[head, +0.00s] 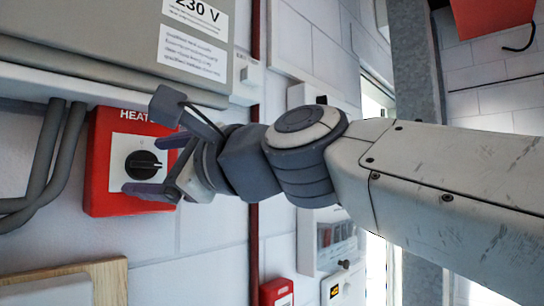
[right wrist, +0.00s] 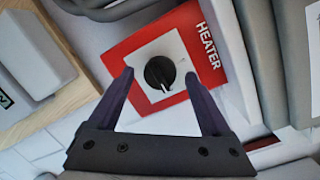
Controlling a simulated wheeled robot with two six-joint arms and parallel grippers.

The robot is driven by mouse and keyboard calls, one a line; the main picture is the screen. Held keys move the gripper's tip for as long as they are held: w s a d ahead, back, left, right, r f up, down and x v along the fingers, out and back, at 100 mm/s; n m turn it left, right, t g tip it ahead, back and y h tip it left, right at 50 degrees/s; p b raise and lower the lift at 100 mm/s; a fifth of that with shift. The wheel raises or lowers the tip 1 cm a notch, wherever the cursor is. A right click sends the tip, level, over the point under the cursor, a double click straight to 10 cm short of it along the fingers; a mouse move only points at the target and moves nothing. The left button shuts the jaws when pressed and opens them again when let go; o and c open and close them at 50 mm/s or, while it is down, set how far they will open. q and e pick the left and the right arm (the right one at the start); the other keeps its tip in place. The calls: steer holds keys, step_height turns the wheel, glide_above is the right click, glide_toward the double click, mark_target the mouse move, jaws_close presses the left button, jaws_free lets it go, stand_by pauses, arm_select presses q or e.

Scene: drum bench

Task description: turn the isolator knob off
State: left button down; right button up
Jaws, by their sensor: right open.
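The isolator is a red box labelled HEATER (head: 101,180) on the wall at the left of the head view. Its black round knob (head: 143,165) sits on a white plate, with a pale pointer line on it. In the right wrist view the knob (right wrist: 160,73) lies between and just beyond the two fingertips. My right gripper (head: 152,166) is open, its dark fingers on either side of the knob; it also shows in the right wrist view (right wrist: 159,76). I cannot tell whether a finger touches the plate. My left gripper is not in view.
A grey 230 V cabinet (head: 120,35) hangs above the box. Grey conduits (head: 48,150) run down at its left. A wooden-framed panel (head: 110,280) is below left. A dark red pipe (head: 253,235) runs vertically behind my right wrist.

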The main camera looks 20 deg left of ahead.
steer(key=shift+a, duration=0.1)
jaws_close()
stand_by(0.3)
steer(key=n+p, duration=0.1)
steer(key=n, duration=0.2)
steer(key=shift+r+n+h, duration=0.1)
steer(key=shift+n+h, duration=0.3)
steer(key=n, duration=0.5)
steer(key=shift+t+h+p, duration=0.3)
steer(key=shift+h+p, duration=0.1)
steer(key=n, duration=0.3)
steer(key=shift+s+a+n+t+h, duration=0.1)
steer(key=shift+s+n+t+h, duration=0.05)
steer(key=shift+n+t+h, duration=0.2)
steer(key=shift+n+t, duration=0.35)
steer(key=shift+n, duration=1.4)
